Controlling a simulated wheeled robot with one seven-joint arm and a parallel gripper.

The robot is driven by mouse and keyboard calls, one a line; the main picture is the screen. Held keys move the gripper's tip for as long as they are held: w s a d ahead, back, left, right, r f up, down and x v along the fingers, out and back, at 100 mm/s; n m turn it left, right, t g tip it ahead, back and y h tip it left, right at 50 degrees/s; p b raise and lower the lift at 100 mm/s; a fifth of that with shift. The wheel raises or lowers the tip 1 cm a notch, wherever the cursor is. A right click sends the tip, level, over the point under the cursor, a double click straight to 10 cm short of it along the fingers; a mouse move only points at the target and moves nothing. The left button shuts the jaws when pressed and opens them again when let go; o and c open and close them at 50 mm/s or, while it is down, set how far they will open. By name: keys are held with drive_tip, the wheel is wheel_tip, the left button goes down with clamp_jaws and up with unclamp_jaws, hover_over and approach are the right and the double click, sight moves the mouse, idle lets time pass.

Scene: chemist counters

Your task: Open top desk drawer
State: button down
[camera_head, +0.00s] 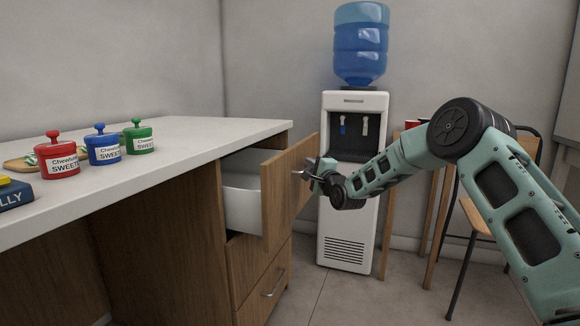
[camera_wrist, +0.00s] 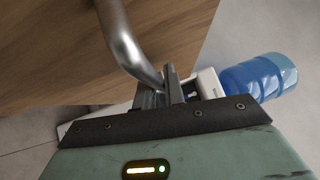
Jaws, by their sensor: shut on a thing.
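The top desk drawer (camera_head: 275,203) is pulled well out from the wooden desk; its wooden front stands away from the cabinet and its white inner side shows. Its metal handle (camera_head: 301,175) is on the drawer front and shows large as a curved bar in the wrist view (camera_wrist: 128,42). My gripper (camera_head: 312,172) is at the handle, and in the wrist view its fingers (camera_wrist: 162,90) are closed at the lower end of the bar. The far side of the grip is hidden.
A lower drawer (camera_head: 262,290) is shut. Red (camera_head: 59,160), blue (camera_head: 103,149) and green (camera_head: 139,139) jars stand on the white countertop (camera_head: 190,140). A water cooler (camera_head: 345,240) stands behind my gripper, and a chair (camera_head: 478,220) is behind my arm. Some floor is clear beside the drawers.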

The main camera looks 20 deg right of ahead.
drive_tip(key=s+d+p, duration=0.5)
drive_tip(key=s+d, duration=0.8)
drive_tip(key=d, duration=0.5)
drive_tip(key=shift+s+d, duration=0.15)
drive_tip(key=c, duration=1.5)
unclamp_jaws()
drive_tip(key=s+p, duration=0.1)
drive_tip(key=s, duration=0.4)
drive_tip(key=s+d+f+p, duration=0.1)
drive_tip(key=s, duration=0.5)
drive_tip(key=s+d+f+p, duration=0.1)
drive_tip(key=s, duration=0.5)
drive_tip(key=shift+d+f, duration=0.2)
drive_tip(key=shift+d, duration=0.05)
